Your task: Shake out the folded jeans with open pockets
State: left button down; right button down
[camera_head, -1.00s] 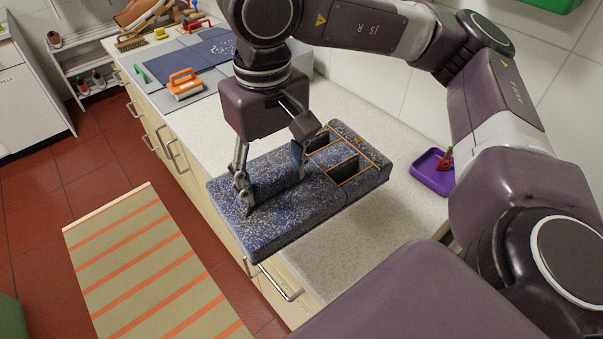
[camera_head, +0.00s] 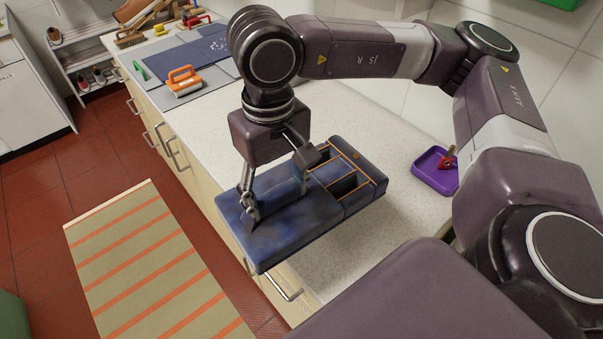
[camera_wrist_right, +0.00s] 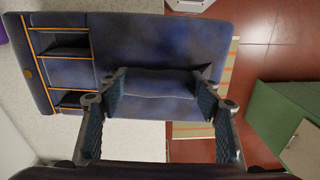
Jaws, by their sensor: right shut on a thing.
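The folded jeans (camera_head: 290,220) are a thick dark blue block with orange stitching and two open dark pockets (camera_head: 344,184) at the right end. Their surface looks mostly free of pale specks. My right gripper (camera_head: 277,192) comes down from above and is shut on the left part of the jeans, pinching up a fold. The wrist view shows the fold (camera_wrist_right: 160,83) between the two fingers, with the pockets (camera_wrist_right: 68,72) to the left. The jeans stick out past the counter's front edge; I cannot tell whether they touch the counter. My left gripper is not in view.
The pale counter (camera_head: 370,130) has free room behind the jeans. A purple tray (camera_head: 435,178) with a red item stands at the right. An orange-handled tool (camera_head: 184,81) and a blue speckled cloth (camera_head: 208,45) lie farther back. A striped rug (camera_head: 150,265) lies on the red floor.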

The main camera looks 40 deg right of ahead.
notch_tip(320, 180, up, 14)
jog(key=f, duration=1.9)
jog(key=shift+s+f, duration=0.2)
jog(key=shift+w+f, duration=0.15)
jog(key=shift+f, duration=0.05)
